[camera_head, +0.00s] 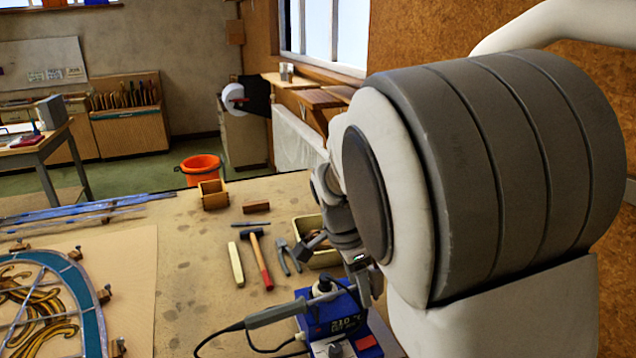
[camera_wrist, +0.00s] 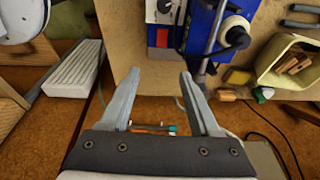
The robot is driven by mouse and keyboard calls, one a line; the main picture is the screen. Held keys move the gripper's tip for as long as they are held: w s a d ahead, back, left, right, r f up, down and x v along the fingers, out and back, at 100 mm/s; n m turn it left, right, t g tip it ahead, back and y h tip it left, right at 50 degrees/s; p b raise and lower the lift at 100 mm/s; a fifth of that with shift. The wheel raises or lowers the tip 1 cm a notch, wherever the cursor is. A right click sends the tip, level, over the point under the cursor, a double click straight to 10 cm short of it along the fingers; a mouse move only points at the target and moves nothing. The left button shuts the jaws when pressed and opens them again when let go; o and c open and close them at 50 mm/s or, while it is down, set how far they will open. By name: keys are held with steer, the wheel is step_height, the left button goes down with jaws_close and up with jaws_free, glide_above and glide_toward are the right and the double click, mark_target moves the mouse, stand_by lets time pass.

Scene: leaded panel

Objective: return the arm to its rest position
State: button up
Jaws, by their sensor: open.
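My gripper (camera_wrist: 158,92) is open and empty in the wrist view, with its two grey fingers spread apart. Beyond the fingers are the edge of the workbench and the brown floor. In the head view my large grey and white arm joint fills the right side and hides much of the bench's right part. The wrist end of my arm shows beyond it, over the bench near the blue soldering station (camera_head: 338,318). The station also shows in the wrist view (camera_wrist: 205,22), above the fingertips.
The workbench (camera_head: 195,300) holds a hammer (camera_head: 259,262), pliers (camera_head: 288,256), a cream bin (camera_head: 318,258) and a wooden box (camera_head: 213,194). The leaded panel (camera_head: 50,300) lies at left. A soldering iron (camera_head: 275,314) with its cable is near the station. An orange bucket (camera_head: 200,168) stands behind the bench.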

steer(key=s+d+r+n+t+y, duration=0.1)
steer(key=s+d+r+n+t, duration=0.1)
steer(key=s+r+n, duration=0.3)
steer(key=s+d+r+n+t+y, duration=0.1)
steer(key=s+r+n, duration=0.4)
steer(key=s+n, duration=0.5)
steer(key=s+t, duration=0.1)
steer(key=s, duration=0.3)
steer(key=shift+s+d+t+y, duration=0.25)
steer(key=shift+d+t+y, duration=0.05)
steer(key=shift+d+t, duration=0.1)
